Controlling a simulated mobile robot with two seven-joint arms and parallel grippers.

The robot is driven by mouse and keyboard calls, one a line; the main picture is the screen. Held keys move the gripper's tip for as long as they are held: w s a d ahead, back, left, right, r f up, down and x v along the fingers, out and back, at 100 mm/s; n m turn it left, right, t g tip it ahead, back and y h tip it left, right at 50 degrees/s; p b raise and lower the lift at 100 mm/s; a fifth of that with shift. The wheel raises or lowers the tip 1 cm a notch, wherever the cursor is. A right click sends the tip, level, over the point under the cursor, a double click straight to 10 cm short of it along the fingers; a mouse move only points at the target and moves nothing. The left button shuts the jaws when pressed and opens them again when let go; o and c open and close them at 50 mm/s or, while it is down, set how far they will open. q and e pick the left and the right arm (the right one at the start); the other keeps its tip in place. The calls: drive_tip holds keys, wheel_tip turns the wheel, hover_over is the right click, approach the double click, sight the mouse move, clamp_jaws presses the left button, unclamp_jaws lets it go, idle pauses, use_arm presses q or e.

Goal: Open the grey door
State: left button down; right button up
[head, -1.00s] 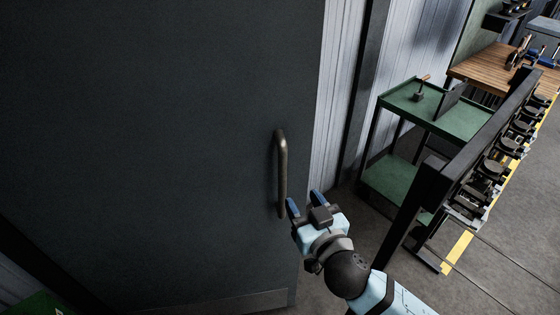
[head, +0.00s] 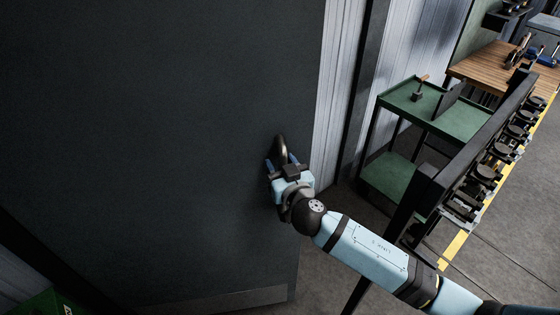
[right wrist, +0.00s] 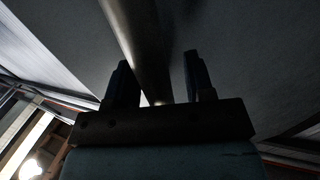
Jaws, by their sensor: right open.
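The grey door (head: 150,130) fills the left and middle of the head view, a dark flat panel. Its bar handle (head: 281,147) stands upright near the door's right edge; the lower part is hidden behind my right gripper. My right gripper (head: 282,164) is at the handle with its fingers pointing to the door. In the right wrist view the handle (right wrist: 139,45) runs down between the two open fingers (right wrist: 158,85), nearer the left finger. I cannot tell whether a finger touches it. My left gripper is not in view.
A green cart (head: 455,115) stands to the right of the door, with a tool on top. A dark rack (head: 470,150) with several round moulds stands in front of it. A wooden bench (head: 490,65) is at the back right. Bare floor lies below the rack.

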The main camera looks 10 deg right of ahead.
drive_tip(key=shift+w, duration=0.1)
clamp_jaws()
drive_tip(key=s+a+b, duration=0.4)
drive_tip(key=s, duration=1.4)
drive_tip(key=shift+s+a, duration=0.2)
drive_tip(key=shift+s, duration=0.15)
drive_tip(key=shift+f, duration=0.1)
drive_tip(key=shift+c, duration=0.9)
unclamp_jaws()
drive_tip(key=shift+o, duration=0.9)
drive_tip(key=shift+d, duration=0.15)
